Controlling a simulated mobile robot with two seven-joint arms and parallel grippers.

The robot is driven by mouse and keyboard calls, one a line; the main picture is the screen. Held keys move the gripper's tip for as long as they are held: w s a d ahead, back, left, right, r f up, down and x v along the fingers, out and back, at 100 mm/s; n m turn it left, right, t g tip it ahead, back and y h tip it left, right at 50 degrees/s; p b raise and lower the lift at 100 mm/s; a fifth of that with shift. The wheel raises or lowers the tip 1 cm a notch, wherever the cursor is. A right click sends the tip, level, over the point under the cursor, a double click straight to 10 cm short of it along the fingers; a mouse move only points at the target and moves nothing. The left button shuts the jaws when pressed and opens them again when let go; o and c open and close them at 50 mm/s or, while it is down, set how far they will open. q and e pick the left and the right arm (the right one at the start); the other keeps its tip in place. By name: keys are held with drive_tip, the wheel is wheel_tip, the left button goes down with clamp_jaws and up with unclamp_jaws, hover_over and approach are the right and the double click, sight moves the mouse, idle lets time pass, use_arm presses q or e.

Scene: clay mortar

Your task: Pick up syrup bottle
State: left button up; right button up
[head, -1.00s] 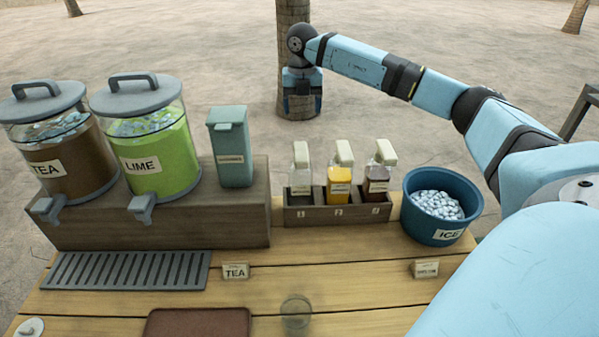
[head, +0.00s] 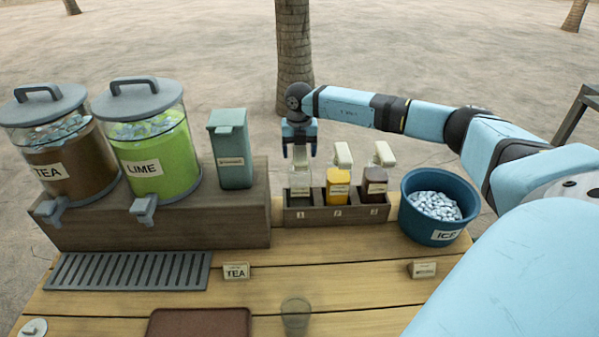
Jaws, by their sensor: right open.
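Three syrup bottles stand upright in a dark wooden rack with numbered compartments. The clear bottle (head: 300,184) is in compartment 1, the yellow bottle (head: 338,188) in compartment 2 and the brown bottle (head: 375,186) in compartment 3. My right gripper (head: 300,150) points down at the top of the clear bottle, with its open fingers hiding that bottle's cap. I cannot tell whether the fingers touch it. My left gripper is out of view.
A blue ice bucket (head: 437,210) stands right of the rack (head: 335,214). A teal box (head: 231,150) and the lime (head: 155,150) and tea (head: 68,160) dispensers stand left on a wooden step. A clear cup (head: 296,315) and brown tray (head: 200,323) are in front.

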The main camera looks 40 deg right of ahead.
drive_tip(key=shift+f, duration=0.25)
drive_tip(key=c, duration=1.3)
drive_tip(key=shift+r, duration=0.2)
